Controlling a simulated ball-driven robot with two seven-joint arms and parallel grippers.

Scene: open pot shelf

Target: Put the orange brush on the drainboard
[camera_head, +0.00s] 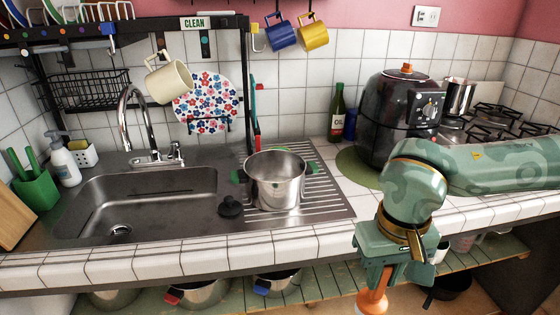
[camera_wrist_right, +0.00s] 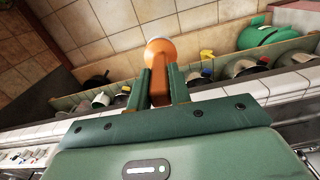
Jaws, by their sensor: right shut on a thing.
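The orange brush (camera_head: 371,302) hangs below my right gripper (camera_head: 378,283) at the bottom of the head view, partly cut off by the frame. In the right wrist view, the brush's orange handle (camera_wrist_right: 159,88) is between the two green fingers of the gripper (camera_wrist_right: 160,80), which is shut on it; a pale round end shows beyond. The gripper is in front of the counter's front edge, to the right of the drainboard. The ribbed steel drainboard (camera_head: 325,199) lies right of the sink. My left gripper is not in view.
A steel pot (camera_head: 274,180) stands on the drainboard, with a dark plug-like object (camera_head: 230,206) at its left. The drainboard's right part is bare. A black air fryer (camera_head: 396,115) stands behind my right arm. A slatted shelf (camera_head: 322,286) with pots runs below the counter.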

